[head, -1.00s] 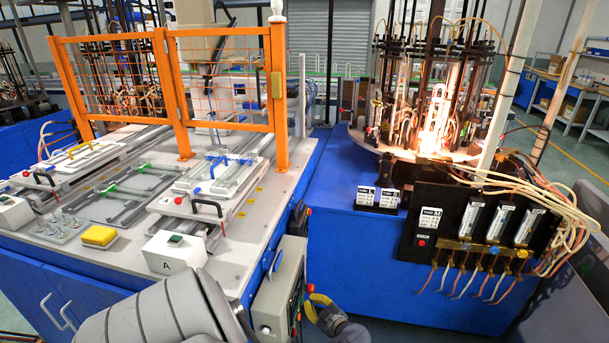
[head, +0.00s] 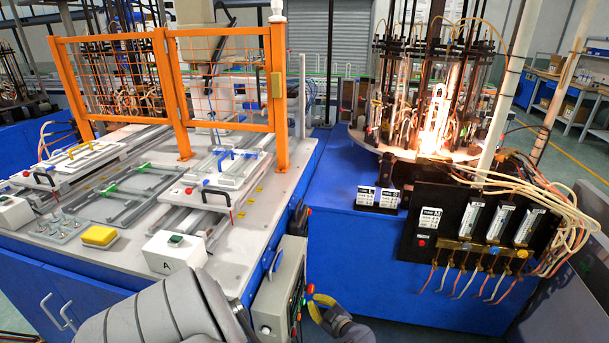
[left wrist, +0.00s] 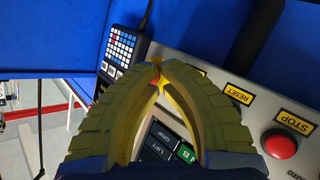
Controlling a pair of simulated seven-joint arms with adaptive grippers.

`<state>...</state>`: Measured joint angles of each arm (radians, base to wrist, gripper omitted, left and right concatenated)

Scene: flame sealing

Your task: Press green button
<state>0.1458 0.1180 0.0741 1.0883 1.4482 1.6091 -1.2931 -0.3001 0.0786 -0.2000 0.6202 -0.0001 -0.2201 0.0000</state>
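A grey control box (head: 277,298) stands at the bench edge. In the left wrist view its panel (left wrist: 222,112) shows a red round button (left wrist: 280,142) under a STOP label and a RESET label (left wrist: 239,92). Any green button beside these is hidden behind my fingers. A small dark-green button (head: 176,239) sits on the white box marked A (head: 174,256). My left gripper (head: 312,297) is beside the panel. Its yellow fingertips (left wrist: 158,76) meet and appear empty; contact with the panel cannot be told. My right gripper is not in view.
A yellow block (head: 99,237) and a white fixture (head: 220,172) stand on the left bench. An orange mesh guard (head: 183,88) rises behind. A blue bench (head: 345,255) carries a burner rig (head: 436,110) with bright flames. A dark keypad (left wrist: 122,52) lies close past my fingers.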

